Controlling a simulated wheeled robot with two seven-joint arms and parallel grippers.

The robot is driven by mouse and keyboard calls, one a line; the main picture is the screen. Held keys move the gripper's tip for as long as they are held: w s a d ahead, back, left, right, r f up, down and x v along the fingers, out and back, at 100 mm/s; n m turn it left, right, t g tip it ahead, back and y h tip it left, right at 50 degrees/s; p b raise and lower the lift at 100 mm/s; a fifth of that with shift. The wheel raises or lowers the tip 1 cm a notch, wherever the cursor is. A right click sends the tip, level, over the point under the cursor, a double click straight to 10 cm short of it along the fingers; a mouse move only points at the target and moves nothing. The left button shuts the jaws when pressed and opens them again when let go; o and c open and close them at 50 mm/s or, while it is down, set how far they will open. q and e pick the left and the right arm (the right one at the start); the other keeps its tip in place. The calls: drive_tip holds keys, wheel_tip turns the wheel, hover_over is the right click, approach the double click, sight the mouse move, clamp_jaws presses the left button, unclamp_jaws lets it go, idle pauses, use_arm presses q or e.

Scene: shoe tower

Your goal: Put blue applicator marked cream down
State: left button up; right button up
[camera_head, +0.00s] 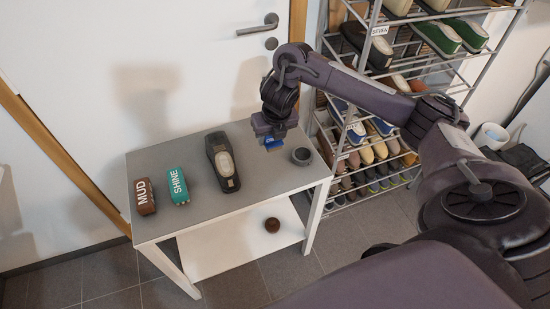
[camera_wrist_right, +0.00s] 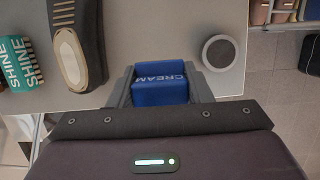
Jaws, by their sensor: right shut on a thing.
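The blue applicator marked CREAM (camera_wrist_right: 160,84) is between the fingers of my right gripper (camera_wrist_right: 160,92), which is shut on it. In the head view the right gripper (camera_head: 272,138) is over the right part of the grey table top (camera_head: 255,178), and a small bit of the blue applicator (camera_head: 273,144) shows below it. I cannot tell whether the applicator touches the table. My left gripper is not in view.
On the table stand a brown block marked MUD (camera_head: 145,196), a teal block marked SHINE (camera_head: 178,186), a dark shoe (camera_head: 223,162) and a small grey round pot (camera_head: 301,156) close right of the gripper. A shoe rack (camera_head: 372,100) stands behind right. A dark ball (camera_head: 272,225) lies on the lower shelf.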

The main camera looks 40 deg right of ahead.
drive_tip(key=b, duration=0.4)
hover_over(272, 167)
drive_tip(key=s, duration=0.1)
drive_tip(key=f, duration=0.7)
drive_tip(key=shift+a+f, duration=0.2)
drive_tip(key=shift+f, duration=0.35)
wheel_tip(272, 167, down, 4)
drive_tip(key=shift+s+r+b, duration=0.1)
drive_tip(key=shift+r+b, duration=0.15)
drive_tip(key=shift+b, duration=0.95)
drive_tip(key=shift+f, duration=0.15)
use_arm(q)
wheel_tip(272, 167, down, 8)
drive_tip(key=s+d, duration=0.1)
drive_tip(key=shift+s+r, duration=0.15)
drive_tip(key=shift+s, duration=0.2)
use_arm(e)
drive_tip(key=shift+f, duration=0.1)
drive_tip(key=o, duration=1)
drive_tip(key=shift+c, duration=0.2)
